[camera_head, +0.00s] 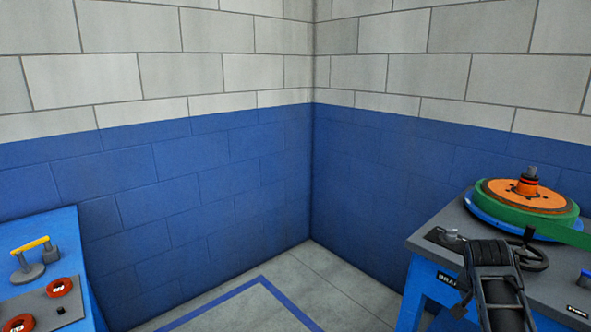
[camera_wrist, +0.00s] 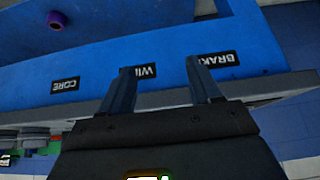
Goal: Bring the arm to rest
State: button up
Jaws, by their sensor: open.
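My gripper (camera_wrist: 160,68) shows in the wrist view, its two dark fingers apart with nothing between them. The fingers overlap a blue panel (camera_wrist: 110,45) that carries the labels CORE (camera_wrist: 65,86), one partly hidden that starts "WI" (camera_wrist: 140,71), and BRAKE (camera_wrist: 217,60). I cannot tell whether the fingers touch the panel.
In the head view a blue bench (camera_head: 420,292) with a grey top stands at the right. It bears a green roll with an orange disc (camera_head: 520,192) and a black handwheel (camera_head: 536,255). Another blue bench (camera_head: 68,228) with a yellow handle (camera_head: 30,246) stands at the left. Floor (camera_head: 305,265) between them is clear.

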jog(key=s+a+f+n+t, duration=0.2)
jog(key=s+a+f, duration=0.1)
jog(key=s+f, duration=0.45)
jog(key=s+a+f+n+t+y, duration=0.1)
jog(key=s+a+f+n+t, duration=0.1)
jog(key=s+a, duration=0.5)
jog(key=s+a+f+n+t, duration=0.2)
jog(key=s+f+n, duration=0.1)
jog(key=s, duration=0.8)
jog(key=s+a+r+n+t+y, duration=0.1)
jog(key=s+a+r, duration=0.25)
jog(key=s, duration=0.35)
jog(key=s+a+r+n+t+y, duration=0.1)
jog(key=s+a+r, duration=0.25)
jog(key=s, duration=0.35)
jog(key=s+a+r+t+y, duration=0.1)
jog(key=s+a+r, duration=0.1)
jog(key=s+r, duration=0.3)
jog(key=s+a+r+n+t, duration=0.1)
jog(key=s+a+r+t, duration=0.1)
jog(key=s+r, duration=0.4)
notch_tip(320, 180, up, 5)
jog(key=shift+s+a+r+y, duration=0.1)
jog(key=shift+s+a+y, duration=0.25)
jog(key=shift+a, duration=0.3)
jog(key=shift+c, duration=0.3)
